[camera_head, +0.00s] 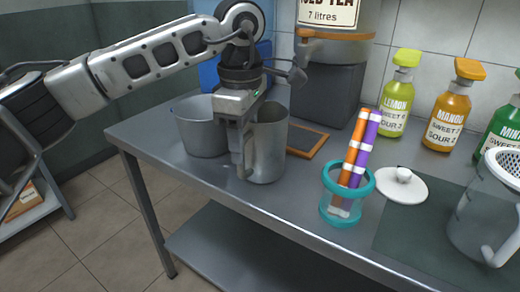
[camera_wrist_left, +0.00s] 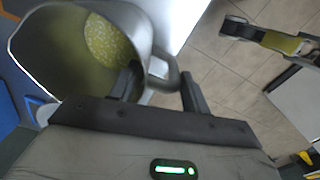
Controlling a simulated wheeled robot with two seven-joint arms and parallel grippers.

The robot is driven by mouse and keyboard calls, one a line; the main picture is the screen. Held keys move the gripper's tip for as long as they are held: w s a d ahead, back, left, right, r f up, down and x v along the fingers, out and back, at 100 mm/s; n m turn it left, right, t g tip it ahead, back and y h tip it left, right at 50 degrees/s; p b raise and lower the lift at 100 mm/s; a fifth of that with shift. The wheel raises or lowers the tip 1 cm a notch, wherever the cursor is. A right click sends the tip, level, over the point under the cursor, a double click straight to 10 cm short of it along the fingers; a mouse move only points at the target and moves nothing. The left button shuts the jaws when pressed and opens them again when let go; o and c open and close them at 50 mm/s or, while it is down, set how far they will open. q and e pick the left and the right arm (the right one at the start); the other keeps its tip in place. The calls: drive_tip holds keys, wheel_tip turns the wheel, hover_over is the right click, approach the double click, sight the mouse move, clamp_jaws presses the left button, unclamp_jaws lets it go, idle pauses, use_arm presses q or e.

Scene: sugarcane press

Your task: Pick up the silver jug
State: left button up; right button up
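The silver jug (camera_head: 268,145) stands upright on the metal table, with its handle side toward my left gripper (camera_head: 240,165). In the left wrist view the jug (camera_wrist_left: 45,45) is seen from above, with something yellow-green and speckled inside. Its handle (camera_wrist_left: 172,78) lies between the two spread fingers of my left gripper (camera_wrist_left: 162,85). The fingers look apart, with a gap beside the handle. Part of the jug is hidden behind the gripper in the head view. My right gripper does not show in the head view; a dark and grey part at the wrist view's upper right may be it.
A grey metal pot (camera_head: 203,128) stands close left of the jug. A dark board (camera_head: 304,140) lies behind it, and a tea dispenser (camera_head: 328,75) stands farther back. A teal cup (camera_head: 340,210) with striped tubes, a white lid (camera_head: 402,188) and syrup bottles (camera_head: 397,95) are to the right.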

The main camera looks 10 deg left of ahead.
use_arm(q)
drive_tip(key=shift+r, duration=0.25)
clamp_jaws()
